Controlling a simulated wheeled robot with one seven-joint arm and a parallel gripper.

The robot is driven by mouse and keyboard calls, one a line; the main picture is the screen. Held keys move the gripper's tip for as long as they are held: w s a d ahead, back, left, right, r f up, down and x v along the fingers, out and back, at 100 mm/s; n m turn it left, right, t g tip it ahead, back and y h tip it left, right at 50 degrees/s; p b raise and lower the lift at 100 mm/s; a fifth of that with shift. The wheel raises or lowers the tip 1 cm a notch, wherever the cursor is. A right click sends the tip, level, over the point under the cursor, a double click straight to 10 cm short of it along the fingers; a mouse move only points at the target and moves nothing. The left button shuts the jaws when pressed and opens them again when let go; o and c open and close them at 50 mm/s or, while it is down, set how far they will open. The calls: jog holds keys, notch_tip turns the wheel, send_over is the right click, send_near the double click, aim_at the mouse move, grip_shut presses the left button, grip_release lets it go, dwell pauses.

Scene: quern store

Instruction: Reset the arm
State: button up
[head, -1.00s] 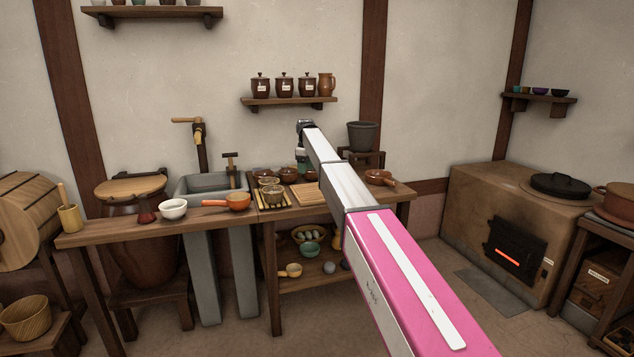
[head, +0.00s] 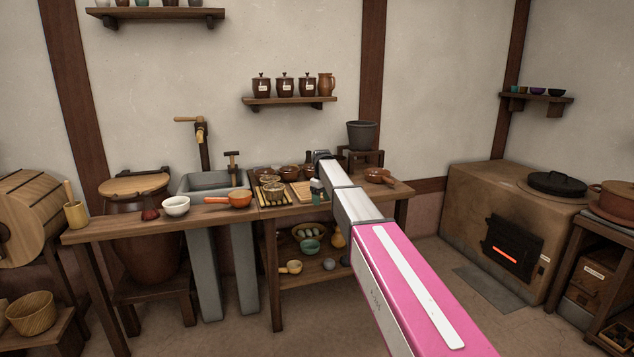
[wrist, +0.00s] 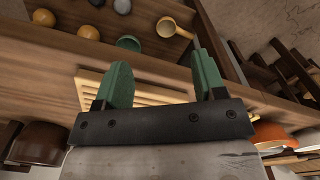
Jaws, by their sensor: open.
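My arm reaches from the lower right across the head view to the work table. My gripper (head: 316,192) is low over the table, close to a slatted wooden board (head: 301,190). In the wrist view my gripper (wrist: 164,78) shows two green fingers spread apart with nothing between them. The pale slatted board (wrist: 150,97) lies behind and below the fingers there. Whether the fingertips touch the board or the table, I cannot tell.
The wooden work table (head: 140,225) carries a white bowl (head: 176,206), an orange pan (head: 236,199) and several small bowls. A stone sink (head: 205,183) is set behind. A lower shelf holds a ladle (head: 289,267). A clay stove (head: 475,215) stands right.

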jog(key=s+d+f+m, duration=0.3)
jog(key=s+d+f, duration=0.2)
jog(key=s, duration=0.9)
jog(key=s+d+f+m, duration=0.3)
jog(key=s+d+f, duration=0.3)
jog(key=s, duration=0.8)
jog(key=s+d+f+m, duration=0.3)
jog(key=s+d+f, duration=0.3)
jog(key=s+f, duration=0.4)
jog(key=s, duration=0.4)
jog(key=shift+s+f+m, duration=0.2)
jog(key=shift+f+m, duration=0.2)
